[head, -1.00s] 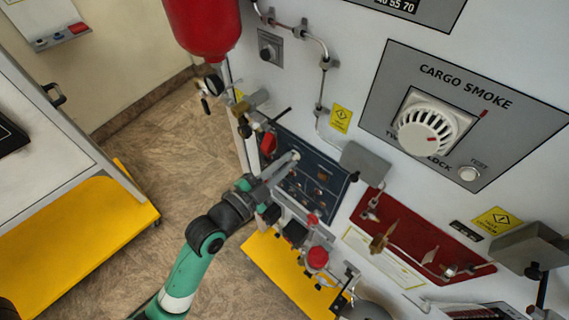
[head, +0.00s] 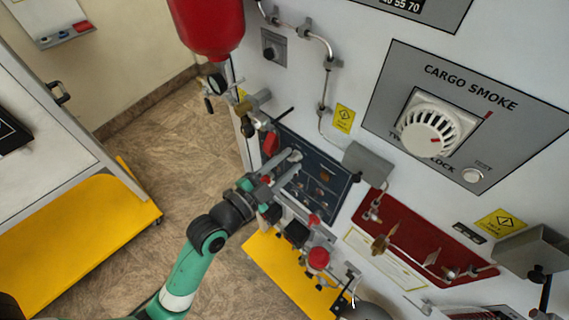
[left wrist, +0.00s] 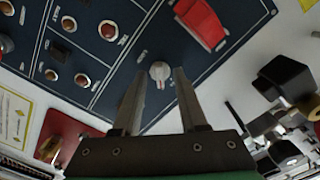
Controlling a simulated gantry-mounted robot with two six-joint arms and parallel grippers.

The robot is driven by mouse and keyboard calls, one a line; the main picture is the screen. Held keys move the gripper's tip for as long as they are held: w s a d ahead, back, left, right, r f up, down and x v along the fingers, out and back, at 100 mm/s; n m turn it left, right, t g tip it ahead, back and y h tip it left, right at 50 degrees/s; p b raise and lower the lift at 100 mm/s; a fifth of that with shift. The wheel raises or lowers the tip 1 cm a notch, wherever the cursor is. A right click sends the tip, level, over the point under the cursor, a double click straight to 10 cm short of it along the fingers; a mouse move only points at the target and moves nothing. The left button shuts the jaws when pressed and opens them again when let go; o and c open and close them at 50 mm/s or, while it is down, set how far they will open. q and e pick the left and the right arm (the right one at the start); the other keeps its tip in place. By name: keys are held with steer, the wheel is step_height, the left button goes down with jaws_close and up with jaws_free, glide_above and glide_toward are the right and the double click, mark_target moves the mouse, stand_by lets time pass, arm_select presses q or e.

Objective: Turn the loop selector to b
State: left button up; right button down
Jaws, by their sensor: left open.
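The loop selector looks to be the small pale knob (left wrist: 160,71) with a reddish mark on the dark blue panel (left wrist: 103,88); its lettering is too small to read. The knob also shows in the head view (head: 295,156). My left gripper (head: 284,167) reaches the panel from the lower left. In the left wrist view, its two fingers (left wrist: 160,88) are open, one on each side of the knob, with gaps showing between them and it. I cannot tell how far the tips stand off the panel. My right gripper is not in view.
A red guarded switch (left wrist: 201,22) and several round brown buttons (left wrist: 82,80) share the panel. Black fittings (left wrist: 286,78) stand out to the right in the wrist view. A red cylinder (head: 208,25) hangs above, and a yellow shelf (head: 285,275) lies below.

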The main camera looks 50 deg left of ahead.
arm_select(q)
steer(key=s+d, duration=0.1)
steer(key=s, duration=1)
steer(key=shift+s, duration=0.3)
steer(key=shift+d, duration=0.1)
